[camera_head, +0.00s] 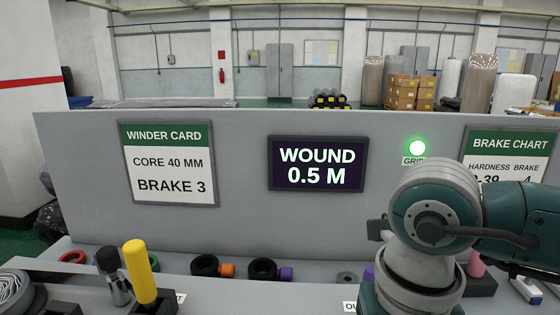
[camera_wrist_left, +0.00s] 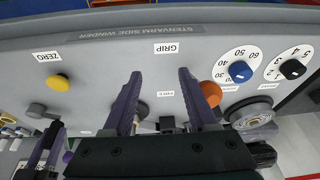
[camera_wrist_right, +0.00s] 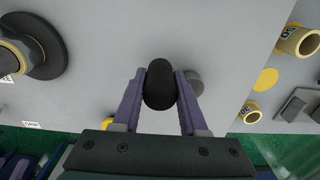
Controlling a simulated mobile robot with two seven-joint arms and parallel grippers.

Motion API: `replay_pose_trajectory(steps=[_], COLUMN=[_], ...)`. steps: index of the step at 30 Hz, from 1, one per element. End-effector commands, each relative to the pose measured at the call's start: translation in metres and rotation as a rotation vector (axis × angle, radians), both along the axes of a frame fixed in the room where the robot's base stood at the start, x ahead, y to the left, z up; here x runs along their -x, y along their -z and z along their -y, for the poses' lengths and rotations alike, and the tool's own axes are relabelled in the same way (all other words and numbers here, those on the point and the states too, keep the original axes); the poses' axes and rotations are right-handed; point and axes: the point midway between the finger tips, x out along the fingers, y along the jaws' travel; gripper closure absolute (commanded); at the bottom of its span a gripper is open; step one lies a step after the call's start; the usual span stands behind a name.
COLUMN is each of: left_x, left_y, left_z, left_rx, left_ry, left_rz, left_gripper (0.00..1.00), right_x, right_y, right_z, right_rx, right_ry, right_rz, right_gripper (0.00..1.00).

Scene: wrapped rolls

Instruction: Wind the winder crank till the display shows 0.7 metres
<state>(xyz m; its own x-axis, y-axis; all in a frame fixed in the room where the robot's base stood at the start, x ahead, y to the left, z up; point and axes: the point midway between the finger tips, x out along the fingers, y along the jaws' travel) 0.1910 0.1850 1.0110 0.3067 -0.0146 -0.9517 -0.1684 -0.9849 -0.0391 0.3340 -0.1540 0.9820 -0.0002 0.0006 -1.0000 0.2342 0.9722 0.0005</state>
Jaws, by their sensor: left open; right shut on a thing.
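The display (camera_head: 318,164) in the head view reads WOUND 0.5 M. In the right wrist view my right gripper (camera_wrist_right: 161,74) is shut on the black crank grip (camera_wrist_right: 160,90), with a finger on each side. In the head view my right arm hides this gripper and the crank. My left gripper (camera_wrist_left: 160,75) is open and empty in the left wrist view, in front of the side winder panel (camera_wrist_left: 110,65). That panel carries a yellow ZERO button (camera_wrist_left: 59,82), an orange knob (camera_wrist_left: 211,93), a blue dial knob (camera_wrist_left: 240,71) and a black dial knob (camera_wrist_left: 292,69).
A green lamp (camera_head: 418,148) is lit. The winder card (camera_head: 168,163) reads core 40 mm, brake 3. My right arm partly covers the brake chart (camera_head: 507,155). A yellow-handled tool (camera_head: 139,270) and several small rolls stand along the table below the panel.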

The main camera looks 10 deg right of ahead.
Motion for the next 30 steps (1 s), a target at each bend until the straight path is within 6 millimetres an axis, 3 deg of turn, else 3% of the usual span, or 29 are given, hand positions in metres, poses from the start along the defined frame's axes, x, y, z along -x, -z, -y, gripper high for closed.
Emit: replay_pose_trajectory(steps=[17, 30], left_x=[0.0, 0.0], left_y=[-0.03, -0.047], left_z=[0.003, 0.002], left_rx=[0.011, 0.007], left_ry=[-0.007, -0.005], left_rz=[0.0, 0.0], left_gripper=[0.42, 0.42], right_x=[0.039, 0.067], right_y=[-0.003, -0.002], right_z=[-0.019, -0.016], right_rx=[0.001, 0.002], right_ry=[-0.002, 0.0], right_rz=[-0.001, 0.0], right_gripper=[0.98, 0.98])
